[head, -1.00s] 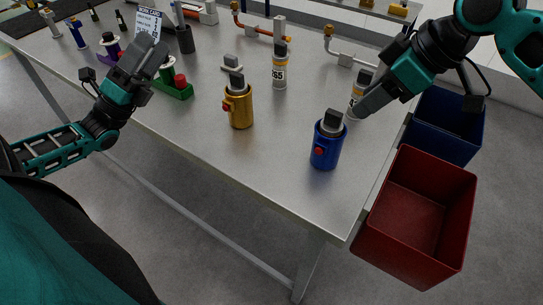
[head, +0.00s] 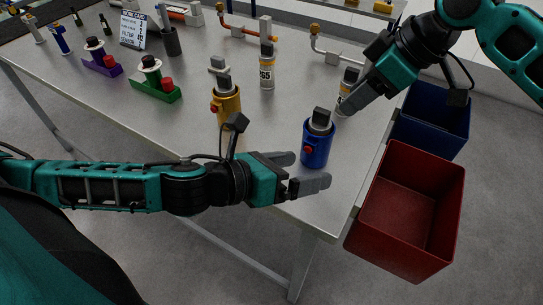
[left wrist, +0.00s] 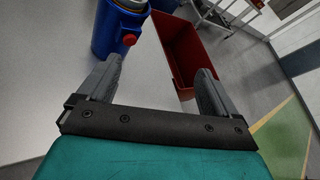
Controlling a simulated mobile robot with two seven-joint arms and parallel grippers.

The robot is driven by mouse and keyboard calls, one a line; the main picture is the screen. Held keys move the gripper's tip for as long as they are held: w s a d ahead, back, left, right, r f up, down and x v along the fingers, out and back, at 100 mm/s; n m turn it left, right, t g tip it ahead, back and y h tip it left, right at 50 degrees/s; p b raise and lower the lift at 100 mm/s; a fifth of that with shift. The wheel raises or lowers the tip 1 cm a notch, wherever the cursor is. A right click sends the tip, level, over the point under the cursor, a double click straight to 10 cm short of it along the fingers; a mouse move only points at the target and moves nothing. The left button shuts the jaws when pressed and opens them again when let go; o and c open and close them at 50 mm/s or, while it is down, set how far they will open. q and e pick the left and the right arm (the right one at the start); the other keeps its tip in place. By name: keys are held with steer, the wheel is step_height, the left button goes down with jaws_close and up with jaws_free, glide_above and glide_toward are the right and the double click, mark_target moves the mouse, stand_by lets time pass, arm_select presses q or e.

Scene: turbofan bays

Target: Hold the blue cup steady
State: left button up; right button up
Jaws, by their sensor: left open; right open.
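The blue cup (head: 317,149) stands upright near the table's front right corner, with a red button on its side and a grey and black part sticking out of its top. It also shows in the left wrist view (left wrist: 115,32), beyond and left of the open jaws. My left gripper (head: 311,171) is open and empty just in front of the cup, apart from it as far as I can tell. In the left wrist view the jaws (left wrist: 155,82) have nothing between them.
A yellow cup (head: 228,105) stands left of the blue one. A red bin (head: 408,165) and a blue bin (head: 462,119) are off the table's right edge. Green (head: 150,88) and purple (head: 100,67) holders stand further left.

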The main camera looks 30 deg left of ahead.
arm_select(q)
steer(key=a, duration=0.1)
steer(key=a+m+y, duration=0.1)
steer(key=a+t+y, duration=0.1)
steer(key=shift+s+a+r, duration=0.2)
steer(key=shift+a+r, duration=0.05)
steer(key=shift+a, duration=0.1)
steer(key=shift+w+a+m+y, duration=0.15)
steer(key=shift+a+m+y, duration=0.15)
steer(key=shift+a+y, duration=0.3)
steer(key=x, duration=1.2)
steer(key=shift+w+d+f, duration=0.1)
steer(key=shift+w+d, duration=0.05)
steer(key=shift+w, duration=0.1)
steer(key=c, duration=1.2)
arm_select(e)
steer(key=shift+o, duration=0.4)
step_height(320, 180, up, 6)
steer(key=f+h, duration=0.1)
glide_above(323, 111)
steer(key=d, duration=0.3)
steer(key=f, duration=0.5)
steer(key=shift+s+a+f, duration=0.1)
steer(key=shift+s+a, duration=0.1)
steer(key=shift+s, duration=0.05)
steer(key=shift+w+x, duration=0.15)
steer(key=shift+x, duration=1.2)
steer(key=shift+w+x, duration=0.1)
steer(key=shift+x, duration=1.25)
